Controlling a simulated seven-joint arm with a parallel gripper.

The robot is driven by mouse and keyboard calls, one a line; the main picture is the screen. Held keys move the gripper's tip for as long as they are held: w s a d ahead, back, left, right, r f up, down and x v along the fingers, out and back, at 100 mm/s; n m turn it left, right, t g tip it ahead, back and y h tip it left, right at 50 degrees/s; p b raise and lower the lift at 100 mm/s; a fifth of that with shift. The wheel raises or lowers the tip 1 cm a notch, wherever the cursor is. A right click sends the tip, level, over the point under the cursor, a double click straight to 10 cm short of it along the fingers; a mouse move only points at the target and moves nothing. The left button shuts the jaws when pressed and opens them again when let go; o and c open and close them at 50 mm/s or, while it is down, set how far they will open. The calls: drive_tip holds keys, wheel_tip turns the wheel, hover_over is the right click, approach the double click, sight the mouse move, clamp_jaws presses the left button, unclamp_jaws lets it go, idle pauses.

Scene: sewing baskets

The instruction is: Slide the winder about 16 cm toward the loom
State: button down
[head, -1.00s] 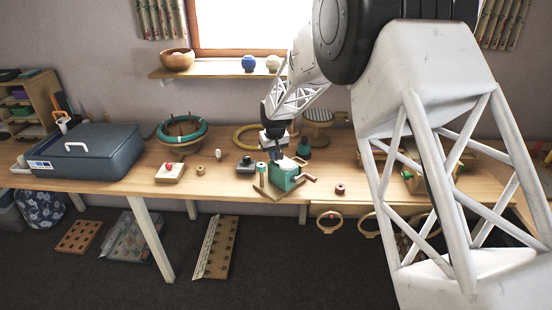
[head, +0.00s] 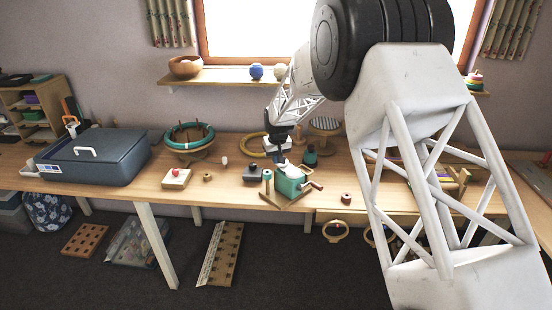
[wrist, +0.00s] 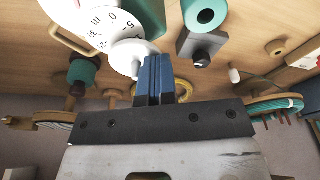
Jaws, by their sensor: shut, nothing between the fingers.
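My gripper (head: 281,160) is shut and empty, just behind and above the winder. Its blue fingertips (wrist: 153,62) are right beside the dial's white hub; I cannot tell if they touch. A wooden frame (head: 455,182) at right, possibly the loom, is partly hidden by my arm.
A red spool (head: 346,198) lies right. The table's front edge is close.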

sight(277, 172)
drive_tip(key=shift+s+d+f, duration=0.25)
drive_tip(key=shift+s+f, duration=0.2)
drive_tip(key=shift+s, duration=0.15)
drive_tip(key=shift+s+d+f, duration=0.2)
drive_tip(key=shift+s+f, duration=0.25)
drive_tip(key=shift+s, duration=0.1)
drive_tip(key=shift+r, duration=0.1)
drive_tip(key=shift+w+r, duration=0.15)
drive_tip(key=shift+r, duration=0.75)
drive_tip(key=shift+r, duration=0.15)
drive_tip(key=shift+r, duration=0.1)
drive_tip(key=s+d, duration=0.4)
drive_tip(key=s, duration=0.7)
drive_tip(key=shift+d+r, duration=0.15)
drive_tip(key=shift+d, duration=0.25)
